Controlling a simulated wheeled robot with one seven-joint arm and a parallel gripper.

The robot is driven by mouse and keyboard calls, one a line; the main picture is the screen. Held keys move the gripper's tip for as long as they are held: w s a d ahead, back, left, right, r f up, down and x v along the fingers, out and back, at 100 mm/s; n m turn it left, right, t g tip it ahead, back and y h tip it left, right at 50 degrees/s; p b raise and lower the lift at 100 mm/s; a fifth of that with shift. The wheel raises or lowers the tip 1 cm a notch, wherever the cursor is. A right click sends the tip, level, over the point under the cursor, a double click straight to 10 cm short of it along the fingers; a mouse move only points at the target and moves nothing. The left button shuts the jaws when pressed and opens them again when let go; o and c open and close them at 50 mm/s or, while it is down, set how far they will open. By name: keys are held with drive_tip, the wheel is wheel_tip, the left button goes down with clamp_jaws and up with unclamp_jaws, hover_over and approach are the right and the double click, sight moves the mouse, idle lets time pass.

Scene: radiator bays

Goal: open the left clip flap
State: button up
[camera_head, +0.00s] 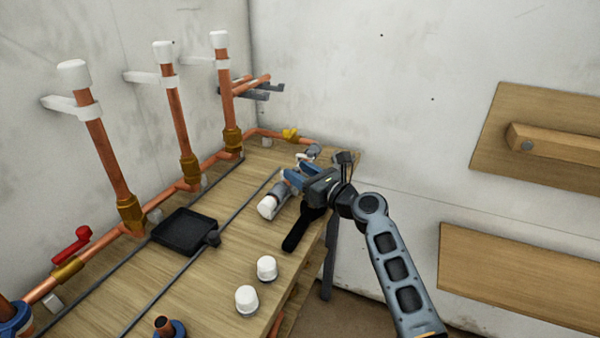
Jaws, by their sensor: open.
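Three upright copper pipes with white caps stand along the left wall. Each has a white clip around it with a white arm reaching left. The left clip (70,106) is on the nearest pipe (106,160); the middle clip (150,78) and the right clip (205,62) are further back. Whether the left clip's flap is open or shut is too small to tell. My gripper (289,181) is open, low over the bench's right back part, far to the right of the left clip.
On the wooden bench (215,275) are a black tray (184,232), two white caps (246,299) (266,268), a grey-white cylinder (270,206) near my gripper, and a black strip (300,232). A red-handled valve (72,246) is at left. Air above the bench is clear.

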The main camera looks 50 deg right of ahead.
drive_tip(key=shift+w, duration=0.15)
drive_tip(key=shift+c, duration=0.4)
clamp_jaws()
drive_tip(key=shift+r+p, duration=0.25)
drive_tip(key=shift+p, duration=0.35)
